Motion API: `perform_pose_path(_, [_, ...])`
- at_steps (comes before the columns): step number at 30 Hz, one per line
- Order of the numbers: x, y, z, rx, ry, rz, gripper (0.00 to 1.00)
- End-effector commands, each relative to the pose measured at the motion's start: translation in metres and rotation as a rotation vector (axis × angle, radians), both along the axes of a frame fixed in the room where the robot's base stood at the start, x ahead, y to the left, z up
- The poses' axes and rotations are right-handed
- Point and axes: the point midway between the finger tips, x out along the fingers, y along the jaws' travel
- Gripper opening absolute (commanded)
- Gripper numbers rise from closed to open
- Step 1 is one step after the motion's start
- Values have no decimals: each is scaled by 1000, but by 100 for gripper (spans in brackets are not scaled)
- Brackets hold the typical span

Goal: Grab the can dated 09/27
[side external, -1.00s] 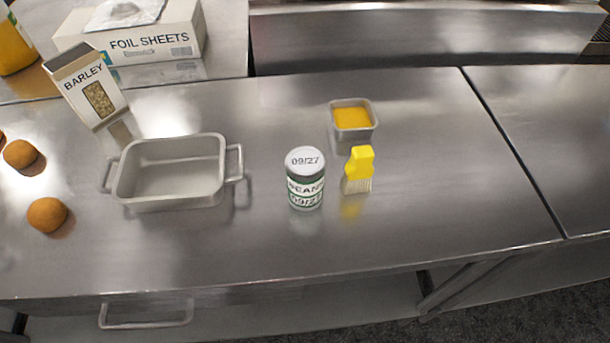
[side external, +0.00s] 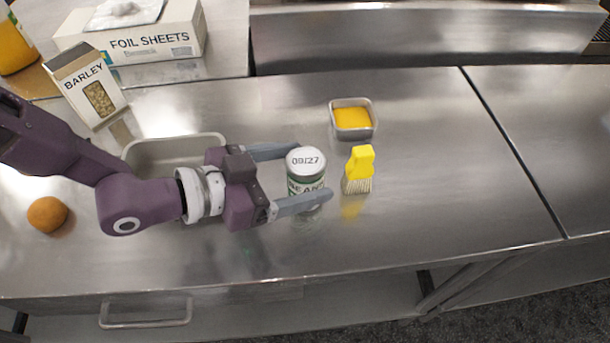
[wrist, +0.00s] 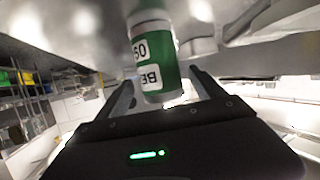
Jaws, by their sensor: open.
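The can (side external: 305,172) stands upright on the steel counter, with 09/27 on its lid and a green and white label with BEANS lettering. My gripper (side external: 308,174) has come in from the left and is open, with one grey finger behind the can and one in front of it. The front finger hides the can's lower part, so I cannot tell whether either finger touches it. In the wrist view the can (wrist: 152,55) shows between the two spread fingers (wrist: 160,88), its green label towards me.
A yellow brush (side external: 359,168) stands just right of the can, close to the fingertips. A small metal tin with yellow contents (side external: 353,104) is behind it. A metal pan (side external: 175,146) lies under my arm, partly hidden. A barley box (side external: 86,90) stands behind left. The right counter is clear.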

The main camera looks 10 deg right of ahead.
Motion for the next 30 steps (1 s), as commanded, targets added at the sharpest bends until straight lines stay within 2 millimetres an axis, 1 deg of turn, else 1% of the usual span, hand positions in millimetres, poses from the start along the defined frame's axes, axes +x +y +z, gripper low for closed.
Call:
perform_pose_path(1, [3,-6,-3,-1,0,0,79])
perform_pose_path(3, [5,-12,-5,1,0,1,79])
perform_pose_path(9, [7,-13,-5,1,-1,3,79])
perform_pose_path(10, [7,-13,-5,1,-1,3,77])
perform_pose_path(14, [7,-12,-5,1,-1,3,51])
perform_pose_path(15, [7,-12,-5,1,-1,3,43])
perform_pose_path(17, [7,-12,-5,1,-1,3,32])
perform_pose_path(18, [7,-12,-5,1,-1,3,24])
perform_pose_path(20, [7,-12,-5,1,-1,3,12])
perform_pose_path(21, [7,-12,-5,1,-1,3,4])
perform_pose_path(22, [7,-12,-5,1,-1,3,0])
perform_pose_path(28, [7,-12,-4,0,-2,4,0])
perform_pose_path(30, [7,-12,3,-2,-2,4,0])
